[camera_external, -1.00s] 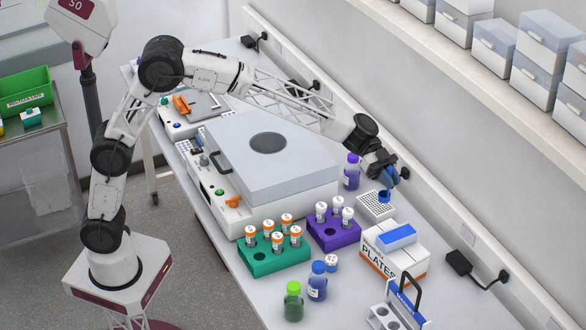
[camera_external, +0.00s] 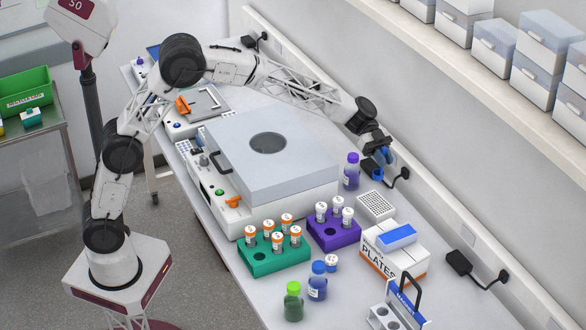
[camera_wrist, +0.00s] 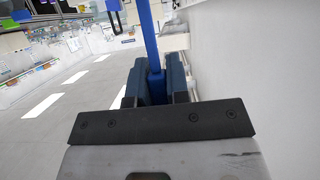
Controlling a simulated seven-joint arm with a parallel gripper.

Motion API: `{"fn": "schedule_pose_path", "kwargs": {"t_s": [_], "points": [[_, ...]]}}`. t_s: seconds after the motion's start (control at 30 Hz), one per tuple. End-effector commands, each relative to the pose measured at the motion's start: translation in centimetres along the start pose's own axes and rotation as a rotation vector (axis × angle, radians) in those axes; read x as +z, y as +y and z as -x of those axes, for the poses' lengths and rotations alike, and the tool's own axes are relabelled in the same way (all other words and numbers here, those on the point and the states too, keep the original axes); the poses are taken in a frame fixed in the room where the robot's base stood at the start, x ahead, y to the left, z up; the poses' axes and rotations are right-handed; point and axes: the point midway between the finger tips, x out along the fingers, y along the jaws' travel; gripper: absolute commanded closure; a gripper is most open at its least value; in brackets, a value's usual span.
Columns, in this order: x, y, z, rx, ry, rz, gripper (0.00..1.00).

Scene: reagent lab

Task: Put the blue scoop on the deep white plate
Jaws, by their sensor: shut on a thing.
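In the wrist view, my gripper (camera_wrist: 158,85) is shut on the blue handle of the scoop (camera_wrist: 150,35), which runs up out of the picture. A white plate with a grid of wells (camera_external: 375,206) lies on the bench behind the plates box; I cannot tell for sure whether it is the deep white plate.
A purple-filled bottle (camera_external: 351,172) stands close to the scoop. A purple rack (camera_external: 334,233) with white-capped vials and a plates box (camera_external: 394,251) flank the white plate. A large grey-lidded machine (camera_external: 270,165) fills the bench's middle. A shelf overhangs at upper right.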

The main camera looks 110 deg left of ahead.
Motion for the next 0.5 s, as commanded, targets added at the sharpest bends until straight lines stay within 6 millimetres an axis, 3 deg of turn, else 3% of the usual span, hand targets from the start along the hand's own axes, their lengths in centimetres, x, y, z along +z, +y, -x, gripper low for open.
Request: {"fn": "schedule_pose_path", "kwargs": {"t_s": [0.5], "points": [[0.75, 0.01, -0.35, 0.0, 0.0, -0.001, 1.0]]}}
